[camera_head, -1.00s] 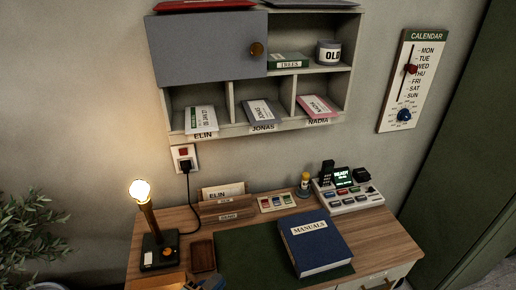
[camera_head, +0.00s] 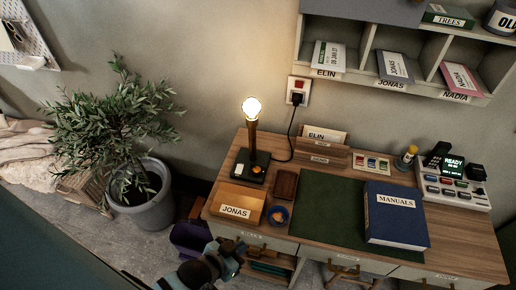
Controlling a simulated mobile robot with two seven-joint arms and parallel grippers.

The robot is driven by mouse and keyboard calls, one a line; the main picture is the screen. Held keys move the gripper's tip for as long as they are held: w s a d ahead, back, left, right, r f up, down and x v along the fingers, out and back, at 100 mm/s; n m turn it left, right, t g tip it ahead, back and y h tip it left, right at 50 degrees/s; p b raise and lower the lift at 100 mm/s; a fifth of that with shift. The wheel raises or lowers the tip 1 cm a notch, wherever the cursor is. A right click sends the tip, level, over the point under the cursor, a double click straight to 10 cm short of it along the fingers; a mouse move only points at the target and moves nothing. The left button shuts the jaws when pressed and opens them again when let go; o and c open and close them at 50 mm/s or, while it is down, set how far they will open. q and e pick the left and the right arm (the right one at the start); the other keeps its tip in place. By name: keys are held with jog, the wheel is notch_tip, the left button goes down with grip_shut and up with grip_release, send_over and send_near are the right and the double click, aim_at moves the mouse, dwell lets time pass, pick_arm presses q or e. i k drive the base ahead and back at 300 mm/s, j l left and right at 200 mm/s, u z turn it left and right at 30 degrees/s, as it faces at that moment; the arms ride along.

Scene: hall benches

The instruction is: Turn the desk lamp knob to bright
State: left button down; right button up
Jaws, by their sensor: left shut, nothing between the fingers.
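The desk lamp (camera_head: 252,140) stands upright at the back left of the desk (camera_head: 465,245). Its bare bulb (camera_head: 251,107) is lit. Its dark base (camera_head: 249,176) carries a small orange round knob (camera_head: 257,169) and a pale switch (camera_head: 240,168); the knob's setting is too small to read. My left gripper (camera_head: 232,250) is at the bottom of the view, in front of the desk's left front edge, below and apart from the lamp. It is shut and empty. My right gripper is out of view.
The lamp's cord runs to a wall socket (camera_head: 299,90). A potted plant (camera_head: 143,208) stands left of the desk.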

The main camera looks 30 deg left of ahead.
aim_at(256, 171)
jog(key=i+l+u, duration=0.1)
jog(key=l, duration=0.3)
jog(key=i+l, duration=0.25)
jog(key=i+l+u, duration=0.15)
jog(key=l, duration=0.35)
jog(key=u, duration=1.95)
